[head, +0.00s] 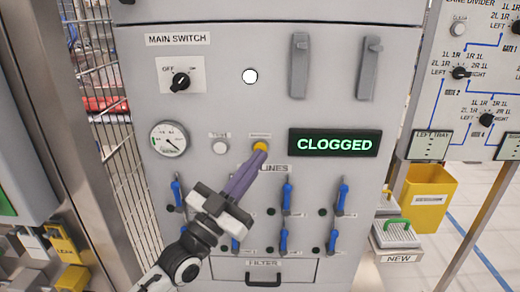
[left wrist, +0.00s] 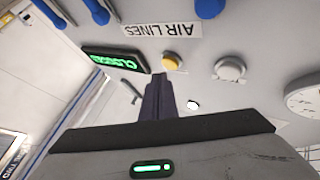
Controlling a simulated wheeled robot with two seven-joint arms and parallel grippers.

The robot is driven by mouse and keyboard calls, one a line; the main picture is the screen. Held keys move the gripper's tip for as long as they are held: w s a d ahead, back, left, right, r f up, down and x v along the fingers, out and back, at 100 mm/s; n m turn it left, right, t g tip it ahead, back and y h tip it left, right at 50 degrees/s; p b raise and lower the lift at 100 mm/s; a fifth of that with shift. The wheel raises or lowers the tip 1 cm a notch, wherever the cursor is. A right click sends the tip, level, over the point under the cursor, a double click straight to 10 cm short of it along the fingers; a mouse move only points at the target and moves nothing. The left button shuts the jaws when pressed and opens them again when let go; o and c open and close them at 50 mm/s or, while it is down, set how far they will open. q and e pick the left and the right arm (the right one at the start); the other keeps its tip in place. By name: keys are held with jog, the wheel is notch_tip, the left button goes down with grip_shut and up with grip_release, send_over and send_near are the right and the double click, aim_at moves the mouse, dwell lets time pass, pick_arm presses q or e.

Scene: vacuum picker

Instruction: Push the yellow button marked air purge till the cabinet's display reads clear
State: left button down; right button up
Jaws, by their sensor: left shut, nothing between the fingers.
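The yellow button (head: 260,146) sits on the grey cabinet front (head: 225,105), below a small label too blurred to read. It also shows in the left wrist view (left wrist: 171,62). The cabinet's display (head: 335,143) reads CLOGGED in green letters. My left gripper (head: 262,149) is shut and empty, its purple fingers pointing up at the button's lower edge. In the left wrist view the fingertips (left wrist: 160,77) are just beside the button; I cannot tell whether they touch it. My right gripper is not in view.
A white button (head: 220,147) is left of the yellow one, with a gauge (head: 168,139) farther left. Blue air-line levers (head: 287,203) line the panel below. The main switch (head: 181,82) is above left. A yellow bin (head: 427,199) stands at the right.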

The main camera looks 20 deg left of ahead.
pick_arm(q)
jog(key=shift+w, duration=0.1)
dwell(0.3)
jog(key=shift+w+a, duration=0.15)
jog(key=shift+w, duration=0.2)
jog(key=shift+w+a, duration=0.1)
jog(key=shift+w, duration=0.2)
dwell(0.6)
jog(key=shift+s, duration=0.15)
jog(key=shift+s+d+p, duration=0.2)
jog(key=shift+s+p, duration=0.1)
jog(key=shift+s, duration=0.3)
